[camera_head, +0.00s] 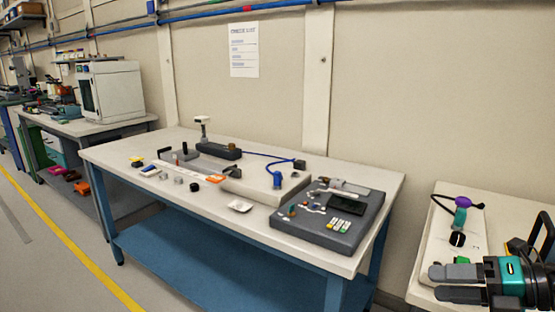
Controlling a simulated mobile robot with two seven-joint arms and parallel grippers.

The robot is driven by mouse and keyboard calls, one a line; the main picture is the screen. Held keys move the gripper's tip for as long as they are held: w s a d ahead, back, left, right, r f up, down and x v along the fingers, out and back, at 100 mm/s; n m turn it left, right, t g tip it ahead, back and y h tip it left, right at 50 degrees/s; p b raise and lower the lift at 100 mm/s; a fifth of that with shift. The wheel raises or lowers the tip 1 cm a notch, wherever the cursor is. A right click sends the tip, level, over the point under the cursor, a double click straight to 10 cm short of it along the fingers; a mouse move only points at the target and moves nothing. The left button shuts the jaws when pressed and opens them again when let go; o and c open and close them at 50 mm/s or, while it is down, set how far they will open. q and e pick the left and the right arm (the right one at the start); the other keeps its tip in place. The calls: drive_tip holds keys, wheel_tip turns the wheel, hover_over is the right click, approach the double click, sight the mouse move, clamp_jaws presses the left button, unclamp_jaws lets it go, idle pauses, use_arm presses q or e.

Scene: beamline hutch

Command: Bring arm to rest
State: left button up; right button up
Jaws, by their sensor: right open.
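My right gripper (458,283) shows at the lower right, its two grey fingers pointing left. The fingers are apart with nothing seen between them. It appears in front of the lower part of a pale table at the right; I cannot tell how high above it the gripper is. The wrist beside it is teal and black. My left gripper and arm are out of the picture.
The right table holds a pale board (440,240) with a purple-knobbed cable. Floor at lower left is open, with a yellow line (75,250).

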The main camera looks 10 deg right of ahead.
drive_tip(key=s+a+f+m+t+h+b, duration=0.1)
drive_tip(key=s+a+f+m+t+h, duration=0.15)
drive_tip(key=f+m, duration=0.6)
drive_tip(key=s+a+f+m+t+h+b, duration=0.1)
drive_tip(key=f+m+t+h+b, duration=0.2)
drive_tip(key=f+m, duration=0.5)
drive_tip(key=s+a+f+m+g+h+b, duration=0.1)
drive_tip(key=s+a+f+m, duration=0.2)
drive_tip(key=a+f+m, duration=0.3)
drive_tip(key=s+a+f+m+g+h, duration=0.1)
drive_tip(key=s+a+f+m+g, duration=0.2)
drive_tip(key=a+m, duration=0.5)
use_arm(q)
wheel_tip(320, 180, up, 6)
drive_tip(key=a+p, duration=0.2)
drive_tip(key=p, duration=1.1)
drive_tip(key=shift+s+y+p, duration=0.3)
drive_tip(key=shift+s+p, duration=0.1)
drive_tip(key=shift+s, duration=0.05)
use_arm(e)
wheel_tip(320, 180, up, 8)
drive_tip(key=s+d+h, duration=0.1)
drive_tip(key=s, duration=0.1)
drive_tip(key=shift+d+t, duration=0.15)
drive_tip(key=shift+t, duration=0.3)
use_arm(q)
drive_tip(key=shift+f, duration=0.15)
use_arm(e)
drive_tip(key=shift+n, duration=0.25)
